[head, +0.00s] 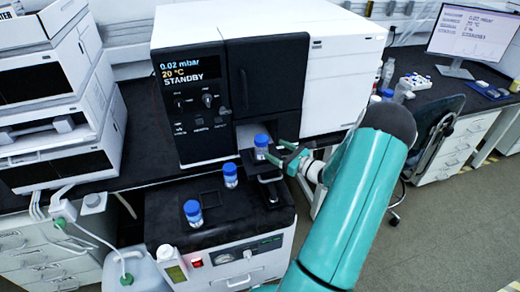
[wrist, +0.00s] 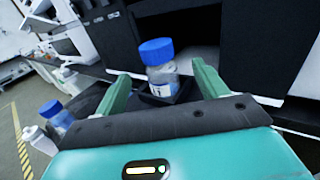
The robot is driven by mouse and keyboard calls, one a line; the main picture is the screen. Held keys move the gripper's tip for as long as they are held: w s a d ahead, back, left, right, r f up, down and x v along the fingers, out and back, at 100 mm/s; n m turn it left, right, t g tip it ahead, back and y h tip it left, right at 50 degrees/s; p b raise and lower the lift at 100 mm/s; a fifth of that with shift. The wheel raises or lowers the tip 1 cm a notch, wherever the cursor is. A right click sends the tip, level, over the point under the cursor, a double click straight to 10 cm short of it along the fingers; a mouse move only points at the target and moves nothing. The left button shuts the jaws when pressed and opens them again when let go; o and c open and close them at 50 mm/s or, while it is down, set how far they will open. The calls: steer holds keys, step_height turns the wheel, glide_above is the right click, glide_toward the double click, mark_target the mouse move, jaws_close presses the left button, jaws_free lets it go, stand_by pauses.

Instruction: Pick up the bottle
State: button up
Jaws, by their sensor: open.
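A clear bottle with a blue cap (head: 261,146) stands upright in the recess at the front of the black and white instrument. My gripper (head: 276,152) is just to its right, with its green fingers reaching toward the bottle. In the wrist view the same bottle (wrist: 160,75) appears between the two spread fingers of my gripper (wrist: 160,70), with gaps on both sides. My gripper is open and empty. The bottle's lower part is partly hidden by a dark holder. Two similar blue-capped bottles stand on the black top in front, one nearer the recess (head: 230,176) and one farther forward (head: 193,213).
The instrument (head: 265,75) encloses the recess, with a dark panel above it. A white stacked unit (head: 55,100) stands at left. Small bottles and a white rack (head: 412,82) are on the bench at right, near a monitor (head: 474,35) and a chair (head: 440,130).

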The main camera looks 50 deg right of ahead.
mark_target(262, 139)
steer(key=w, duration=0.5)
steer(key=w+a, duration=0.1)
steer(key=w, duration=0.1)
steer(key=shift+w+f, duration=0.2)
steer(key=c, duration=1.1)
steer(key=shift+r, duration=0.1)
steer(key=shift+r, duration=0.55)
step_height(262, 139, up, 2)
steer(key=shift+r, duration=0.1)
steer(key=s+a+r, duration=0.6)
steer(key=s+r, duration=0.3)
steer(key=s, duration=0.3)
steer(key=shift+a+r, duration=0.15)
steer(key=shift+a, duration=0.25)
